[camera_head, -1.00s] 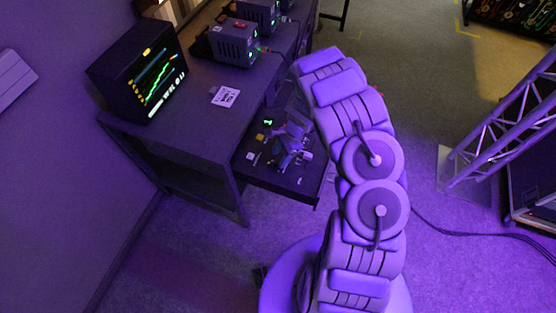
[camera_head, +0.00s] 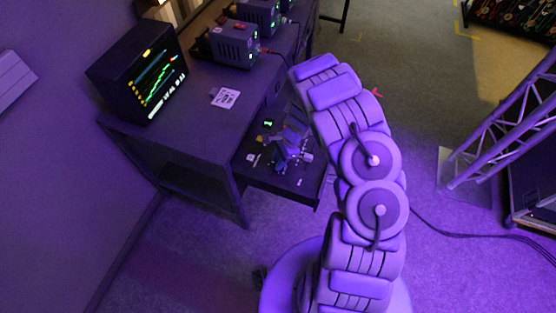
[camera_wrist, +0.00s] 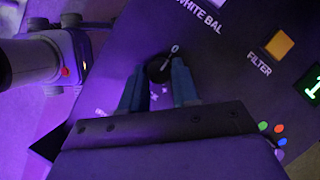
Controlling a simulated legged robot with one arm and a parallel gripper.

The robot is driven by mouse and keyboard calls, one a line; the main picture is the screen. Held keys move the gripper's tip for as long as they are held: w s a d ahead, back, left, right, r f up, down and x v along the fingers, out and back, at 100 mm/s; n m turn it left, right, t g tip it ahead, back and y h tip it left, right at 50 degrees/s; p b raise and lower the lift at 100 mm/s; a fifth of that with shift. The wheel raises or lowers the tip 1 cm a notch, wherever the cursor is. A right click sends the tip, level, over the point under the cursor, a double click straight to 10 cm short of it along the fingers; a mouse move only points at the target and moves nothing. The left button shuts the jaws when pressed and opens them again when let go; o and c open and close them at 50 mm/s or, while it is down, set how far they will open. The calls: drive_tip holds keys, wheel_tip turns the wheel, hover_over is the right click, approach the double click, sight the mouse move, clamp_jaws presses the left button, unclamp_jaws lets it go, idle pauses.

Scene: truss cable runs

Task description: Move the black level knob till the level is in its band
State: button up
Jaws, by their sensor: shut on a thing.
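The black level knob (camera_wrist: 160,70) is round, with a pale pointer line, and sits on the dark panel in the wrist view. A white "0" is printed just above it. My gripper (camera_wrist: 157,75) has its two blue-grey fingers on either side of the knob and is shut on it. In the head view my gripper (camera_head: 287,150) is small, over the panel (camera_head: 258,178), and the knob cannot be made out. A black monitor (camera_head: 140,72) shows a wavy green trace, coloured lines and yellow marks; its level band is too small to read.
A yellow button (camera_wrist: 279,43) marked FILTER and a green display (camera_wrist: 314,88) lie right of the knob. A grey cylindrical part (camera_wrist: 28,62) stands at left. Grey boxes (camera_head: 235,43) line the desk (camera_head: 180,140). A truss (camera_head: 500,125) stands right; floor between is mostly open.

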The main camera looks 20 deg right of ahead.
drive_tip(key=shift+a, duration=0.1)
clamp_jaws()
drive_tip(key=shift+a+r+n+p, duration=0.15)
drive_tip(key=shift+n+p, duration=0.45)
drive_tip(key=shift+p, duration=0.15)
drive_tip(key=shift+f+n+g+h+p, duration=0.15)
drive_tip(key=shift+n+g+p, duration=0.2)
drive_tip(key=shift+n, duration=0.45)
drive_tip(key=shift+f+n+g+h+p, duration=0.1)
drive_tip(key=shift+n+g+h+p, duration=0.1)
drive_tip(key=shift+n+g, duration=0.45)
drive_tip(key=o, duration=0.8)
unclamp_jaws()
drive_tip(key=shift+o, duration=0.2)
drive_tip(key=shift+r, duration=0.1)
drive_tip(key=shift+w, duration=0.1)
drive_tip(key=p+v, duration=0.2)
drive_tip(key=v, duration=1.5)
drive_tip(key=shift+s+r+p, duration=0.2)
drive_tip(key=shift+s+p, duration=0.1)
